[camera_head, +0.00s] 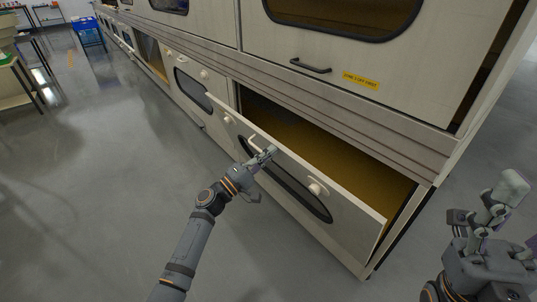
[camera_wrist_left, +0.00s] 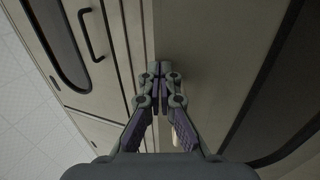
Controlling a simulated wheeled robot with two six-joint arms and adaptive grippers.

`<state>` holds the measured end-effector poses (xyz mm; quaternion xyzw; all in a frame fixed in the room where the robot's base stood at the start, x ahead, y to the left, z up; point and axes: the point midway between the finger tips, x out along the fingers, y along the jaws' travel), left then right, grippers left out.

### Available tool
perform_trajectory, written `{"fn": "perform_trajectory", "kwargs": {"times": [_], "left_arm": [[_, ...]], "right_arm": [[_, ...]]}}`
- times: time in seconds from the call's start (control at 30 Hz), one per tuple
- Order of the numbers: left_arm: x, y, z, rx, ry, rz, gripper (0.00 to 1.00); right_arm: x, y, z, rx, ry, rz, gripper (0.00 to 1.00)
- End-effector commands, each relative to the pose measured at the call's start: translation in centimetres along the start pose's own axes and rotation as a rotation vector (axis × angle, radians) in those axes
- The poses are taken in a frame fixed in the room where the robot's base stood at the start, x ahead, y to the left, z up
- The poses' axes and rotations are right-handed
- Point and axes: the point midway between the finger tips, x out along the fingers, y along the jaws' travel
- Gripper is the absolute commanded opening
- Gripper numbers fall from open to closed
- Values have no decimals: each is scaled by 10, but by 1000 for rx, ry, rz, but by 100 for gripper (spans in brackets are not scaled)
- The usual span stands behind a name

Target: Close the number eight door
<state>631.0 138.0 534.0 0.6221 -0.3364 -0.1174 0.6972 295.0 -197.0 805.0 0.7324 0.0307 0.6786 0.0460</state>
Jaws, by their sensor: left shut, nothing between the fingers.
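A cream lower door (camera_head: 345,217) with a dark oval window (camera_head: 305,193), pale knobs and a handle stands partly open in the head view. Its top edge stands out from the cabinet, leaving a gap over the amber interior (camera_head: 350,150). I see no number eight on it. My left gripper (camera_head: 268,153) is shut and empty at the door's upper edge, near the handle; I cannot tell if it touches. In the left wrist view, its closed fingertips (camera_wrist_left: 160,72) are in front of cream panels. My right gripper (camera_head: 490,205) is at the far right, away from the door; its jaw state is unclear.
Above is a closed upper door with a black handle (camera_head: 310,67) and a yellow label (camera_head: 360,80). Another lower door (camera_head: 190,85) with a window is to the left. The grey floor (camera_head: 110,180) in front is clear. A blue crate (camera_head: 88,30) stands far back.

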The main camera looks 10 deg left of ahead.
Motion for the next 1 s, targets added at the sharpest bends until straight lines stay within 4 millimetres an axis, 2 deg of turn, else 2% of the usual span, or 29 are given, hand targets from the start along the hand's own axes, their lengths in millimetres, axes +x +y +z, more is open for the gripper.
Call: {"fn": "perform_trajectory", "kwargs": {"times": [0.3, 0.37, 0.5, 0.63, 0.73, 0.83, 1.0], "left_arm": [[4, 3, 0, 0, 1, -5, 0], [13, 7, -1, -1, 1, -21, 0], [49, 12, -1, -2, 2, -91, 0], [76, -4, -1, -3, 2, -117, 0], [93, -7, -1, 0, 1, -118, 0], [102, -6, 0, -1, 1, -119, 0], [103, -5, 0, 0, 1, -120, 0]], "right_arm": [[5, 1, 0, 1, -1, 1, 50], [15, 2, 0, 3, -2, 3, 50], [44, 8, -4, 19, 5, 13, 50], [32, 5, -7, 23, 17, 4, 50], [23, 4, -4, 20, 7, 0, 50], [20, 3, -1, 18, -2, 0, 50], [21, 4, -2, 15, 0, 2, 50]]}}
